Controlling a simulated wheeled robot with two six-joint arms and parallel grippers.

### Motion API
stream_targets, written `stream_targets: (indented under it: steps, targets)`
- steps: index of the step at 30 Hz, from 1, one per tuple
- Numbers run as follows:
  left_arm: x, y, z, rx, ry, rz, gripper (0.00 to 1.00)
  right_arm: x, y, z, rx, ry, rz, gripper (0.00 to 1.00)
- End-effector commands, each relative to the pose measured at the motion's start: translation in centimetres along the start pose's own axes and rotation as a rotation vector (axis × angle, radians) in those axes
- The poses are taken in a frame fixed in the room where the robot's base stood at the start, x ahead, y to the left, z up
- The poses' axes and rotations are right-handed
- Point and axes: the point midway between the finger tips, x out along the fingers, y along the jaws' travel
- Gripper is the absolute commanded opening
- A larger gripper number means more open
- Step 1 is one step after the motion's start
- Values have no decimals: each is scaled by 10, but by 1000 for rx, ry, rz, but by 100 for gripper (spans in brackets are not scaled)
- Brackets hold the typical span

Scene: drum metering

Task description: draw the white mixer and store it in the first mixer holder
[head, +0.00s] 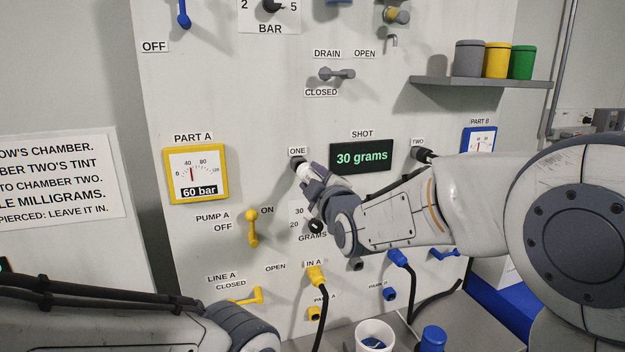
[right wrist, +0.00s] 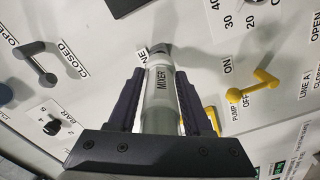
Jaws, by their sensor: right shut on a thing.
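The white mixer (right wrist: 159,86), lettered MIXER, lies between the two dark fingers of my right gripper (right wrist: 162,90), which is shut on it. Its far end meets a grey fitting (right wrist: 160,50) at the panel beside the label ONE; I cannot tell whether it is seated there or just touching. In the head view the mixer (head: 304,169) shows as a short white piece under the label ONE, with my right gripper (head: 318,183) around it. A dark fitting (head: 424,155) sits under the label TWO. No holder marked for mixers is clearly seen. My left gripper is out of view.
The shot display (head: 362,156) reads 30 grams, close to my right gripper. A yellow pump lever (head: 252,228) and hoses at IN A (head: 316,275) stick out below. A shelf (head: 480,82) holds grey, yellow and green cups. A white cup (head: 375,332) stands on the bench.

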Motion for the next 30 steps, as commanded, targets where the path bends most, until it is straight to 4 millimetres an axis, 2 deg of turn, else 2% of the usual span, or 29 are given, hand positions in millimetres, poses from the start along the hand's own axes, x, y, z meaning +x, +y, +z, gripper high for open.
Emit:
stream_targets:
  steps: [30]
  targets:
    - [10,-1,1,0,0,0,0,0,0,0,0,1,2,0]
